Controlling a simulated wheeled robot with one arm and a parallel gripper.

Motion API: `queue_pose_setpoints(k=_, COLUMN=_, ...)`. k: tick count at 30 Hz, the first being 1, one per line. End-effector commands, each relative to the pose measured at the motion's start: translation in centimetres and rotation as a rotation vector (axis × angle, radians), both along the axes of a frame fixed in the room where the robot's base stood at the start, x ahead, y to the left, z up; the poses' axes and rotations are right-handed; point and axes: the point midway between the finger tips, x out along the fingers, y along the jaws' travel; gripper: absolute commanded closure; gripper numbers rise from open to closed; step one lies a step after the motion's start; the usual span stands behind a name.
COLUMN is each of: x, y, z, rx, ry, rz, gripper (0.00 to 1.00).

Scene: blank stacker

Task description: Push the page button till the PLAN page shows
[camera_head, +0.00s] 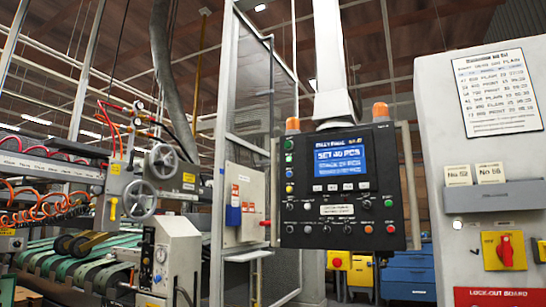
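The control panel (338,215) is a black box hanging from a pale post in the middle of the view. Its lit blue screen (341,160) shows a line like "SET 40 PCS" and smaller blurred lines. I do not read PLAN on it. A row of small pale buttons (333,187) sits under the screen. More coloured buttons run down the left edge and along the lower part. Their labels are too small to read, so I cannot tell which is the page button. My gripper is not in view.
A grey cabinet (433,160) at the right carries a printed sheet (497,93), cards and a red-and-yellow switch (505,250). A machine with handwheels (140,199) and green belts fills the left. A mesh guard (262,90) stands behind the panel, with blue drawers (408,275) behind right.

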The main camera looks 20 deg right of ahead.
Motion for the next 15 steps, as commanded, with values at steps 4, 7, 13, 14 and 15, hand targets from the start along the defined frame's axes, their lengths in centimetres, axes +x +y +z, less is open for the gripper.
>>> queue_pose_setpoints(k=4, x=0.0, y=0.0, z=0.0, rx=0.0, ry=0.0, rz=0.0, gripper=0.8)
queue_pose_setpoints(k=7, x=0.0, y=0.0, z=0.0, rx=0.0, ry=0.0, rz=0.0, gripper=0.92)
queue_pose_setpoints(k=13, x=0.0, y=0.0, z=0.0, rx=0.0, ry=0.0, rz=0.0, gripper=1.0)
queue_pose_setpoints(k=14, x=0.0, y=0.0, z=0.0, rx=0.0, ry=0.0, rz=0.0, gripper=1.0)
queue_pose_setpoints(k=15, x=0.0, y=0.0, z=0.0, rx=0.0, ry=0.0, rz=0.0, gripper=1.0)
